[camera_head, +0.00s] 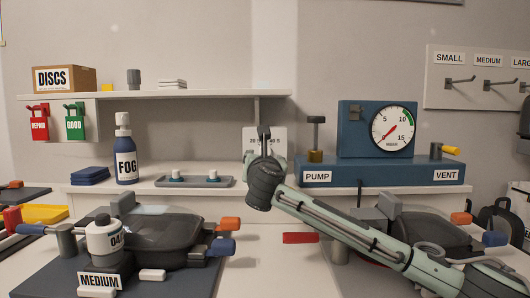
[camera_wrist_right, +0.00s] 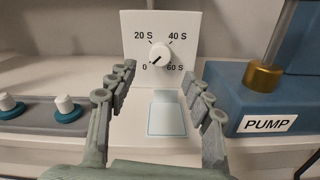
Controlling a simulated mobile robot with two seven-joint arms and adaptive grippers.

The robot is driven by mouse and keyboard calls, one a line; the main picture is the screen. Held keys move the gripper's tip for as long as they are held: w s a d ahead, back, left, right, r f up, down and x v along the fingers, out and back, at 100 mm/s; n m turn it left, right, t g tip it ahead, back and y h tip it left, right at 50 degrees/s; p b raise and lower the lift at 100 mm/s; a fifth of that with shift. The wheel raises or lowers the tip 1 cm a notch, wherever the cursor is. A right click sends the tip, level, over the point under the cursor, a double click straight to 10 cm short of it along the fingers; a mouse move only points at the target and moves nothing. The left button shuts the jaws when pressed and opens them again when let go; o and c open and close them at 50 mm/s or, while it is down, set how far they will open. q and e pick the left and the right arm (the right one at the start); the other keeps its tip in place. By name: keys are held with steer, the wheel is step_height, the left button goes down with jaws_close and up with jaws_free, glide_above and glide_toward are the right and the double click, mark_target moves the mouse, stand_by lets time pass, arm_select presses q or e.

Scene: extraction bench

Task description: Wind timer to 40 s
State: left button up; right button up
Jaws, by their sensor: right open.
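The timer (camera_wrist_right: 130,25) is a white upright panel marked 0, 20 S, 40 S and 60 S around a white knob (camera_wrist_right: 160,54). The knob's dark pointer line appears to point down-left, towards 0. In the head view the timer (camera_head: 279,136) is on the bench shelf, largely hidden behind my right gripper (camera_head: 264,133). In the wrist view my right gripper (camera_wrist_right: 160,90) is open and empty. Its fingers reach forward on both sides, below and in front of the knob, with no visible contact. My left gripper is not in view.
The blue pump unit (camera_head: 315,172) with its gauge stands close right of the timer; its brass fitting (camera_wrist_right: 263,77) is near the right finger. A grey tray (camera_head: 207,182) with two capped pieces lies to the left. A shelf (camera_head: 200,95) runs above left.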

steer(key=shift+w+r, duration=0.1)
steer(key=shift+w, duration=0.35)
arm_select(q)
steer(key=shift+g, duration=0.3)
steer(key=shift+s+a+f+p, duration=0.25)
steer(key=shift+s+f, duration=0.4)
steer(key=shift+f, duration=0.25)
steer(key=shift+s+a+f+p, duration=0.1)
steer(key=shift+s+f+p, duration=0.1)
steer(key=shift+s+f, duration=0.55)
arm_select(e)
steer(key=shift+w, duration=3.1)
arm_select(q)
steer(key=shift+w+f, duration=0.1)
arm_select(e)
steer(key=shift+c, duration=0.6)
steer(key=c, duration=1)
steer(key=shift+c, duration=0.2)
